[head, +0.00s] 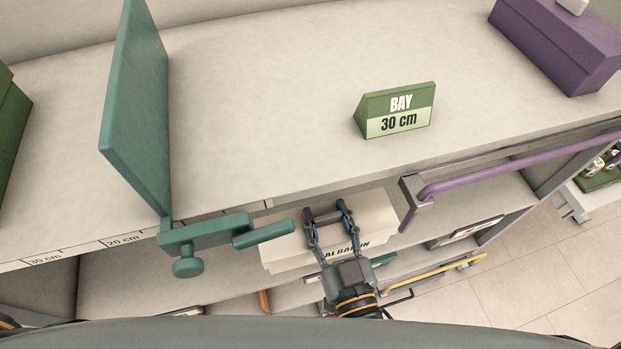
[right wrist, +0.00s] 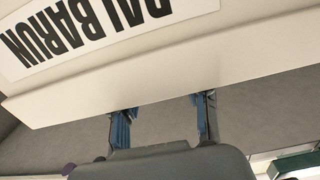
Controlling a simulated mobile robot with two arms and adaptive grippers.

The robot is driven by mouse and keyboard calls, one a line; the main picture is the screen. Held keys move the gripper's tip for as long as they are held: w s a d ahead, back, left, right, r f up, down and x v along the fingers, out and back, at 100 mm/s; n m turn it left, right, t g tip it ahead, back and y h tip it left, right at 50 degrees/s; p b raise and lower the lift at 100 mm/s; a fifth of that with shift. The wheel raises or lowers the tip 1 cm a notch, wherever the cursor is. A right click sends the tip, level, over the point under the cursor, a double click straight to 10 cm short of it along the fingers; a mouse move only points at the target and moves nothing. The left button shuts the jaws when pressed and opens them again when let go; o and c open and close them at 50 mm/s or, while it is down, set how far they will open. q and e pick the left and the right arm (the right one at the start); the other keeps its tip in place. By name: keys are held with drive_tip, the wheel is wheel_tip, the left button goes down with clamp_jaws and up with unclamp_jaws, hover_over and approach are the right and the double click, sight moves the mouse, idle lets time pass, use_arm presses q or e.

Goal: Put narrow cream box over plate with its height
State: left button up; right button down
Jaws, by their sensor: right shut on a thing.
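The cream box (head: 285,247) is below the front edge of the upper shelf in the head view, with dark lettering on its front, partly covered by my gripper. My right gripper (head: 328,213) is shut on the box, its fingers reaching over the upper part. In the right wrist view the box (right wrist: 150,95) fills the upper part, its lettering upside down and cut off, with the fingers (right wrist: 160,115) at its edge. The green plate (head: 399,121) reading "BAY 30 cm" stands on the shelf, behind and right of the box. My left gripper is not in view.
A tall teal panel (head: 138,115) with a clamp (head: 190,242) stands left on the shelf (head: 260,90). A purple box (head: 555,45) sits at the back right. A purple rail (head: 520,165) runs along the front right. The shelf between panel and plate is bare.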

drive_tip(key=shift+w+a+r, duration=0.2)
drive_tip(key=shift+a, duration=0.15)
use_arm(q)
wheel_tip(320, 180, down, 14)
drive_tip(key=b, duration=1.4)
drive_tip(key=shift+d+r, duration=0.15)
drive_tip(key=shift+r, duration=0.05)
use_arm(e)
drive_tip(key=w+a+f, duration=0.1)
drive_tip(key=w+f, duration=1.1)
drive_tip(key=w, duration=0.1)
drive_tip(key=shift+w+a+f, duration=0.2)
drive_tip(key=shift+w+f, duration=0.1)
drive_tip(key=shift+f, duration=0.1)
drive_tip(key=shift+f, duration=0.1)
